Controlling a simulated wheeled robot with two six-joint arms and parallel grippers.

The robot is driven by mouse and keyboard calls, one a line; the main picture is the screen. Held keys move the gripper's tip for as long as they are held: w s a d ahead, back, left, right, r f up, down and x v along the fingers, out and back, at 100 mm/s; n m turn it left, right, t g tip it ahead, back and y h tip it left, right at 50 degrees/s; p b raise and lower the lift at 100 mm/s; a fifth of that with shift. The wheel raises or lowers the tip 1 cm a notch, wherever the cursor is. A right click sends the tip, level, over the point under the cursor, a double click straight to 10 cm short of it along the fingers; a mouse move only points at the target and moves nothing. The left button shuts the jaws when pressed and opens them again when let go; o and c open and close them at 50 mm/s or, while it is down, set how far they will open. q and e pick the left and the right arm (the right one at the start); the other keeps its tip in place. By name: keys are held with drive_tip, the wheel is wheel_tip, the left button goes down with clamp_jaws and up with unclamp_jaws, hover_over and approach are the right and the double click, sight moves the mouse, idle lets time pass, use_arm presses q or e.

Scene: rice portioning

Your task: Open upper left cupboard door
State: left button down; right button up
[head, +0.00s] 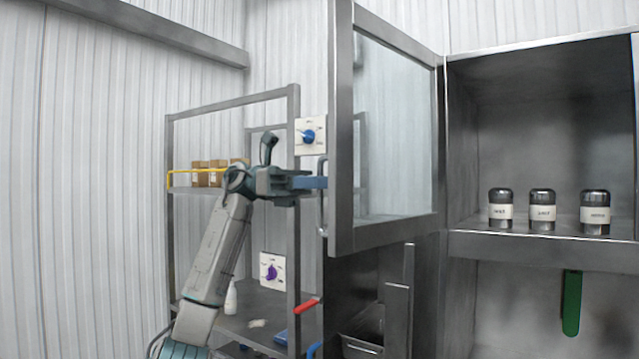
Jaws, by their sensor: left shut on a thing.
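The upper left cupboard door (340,130), a steel frame with a glass pane, stands swung open toward me at the middle of the head view. Its edge bears a vertical bar handle (321,215). My left gripper (312,183) reaches in from the left and is shut on the handle, its blue fingertips at the door's edge. The fingers partly hide the handle. The cupboard (480,110) is open on the right, and its shelf is in plain view. My right gripper is not in view.
Three dark jars with white labels (542,212) stand on the cupboard shelf. Left of the door is a metal rack (232,101) with small brown boxes (200,174) and a white bottle (231,298). A green handle (572,302) hangs below the cupboard. Dial panels (311,136) show behind the door.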

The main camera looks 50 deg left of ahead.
use_arm(q)
drive_tip(key=shift+a, duration=0.2)
drive_tip(key=c, duration=1.9)
unclamp_jaws()
drive_tip(key=shift+s, duration=0.1)
drive_tip(key=v, duration=1)
drive_tip(key=shift+s+a+b, duration=0.15)
drive_tip(key=shift+a+b, duration=0.2)
drive_tip(key=shift+b, duration=0.05)
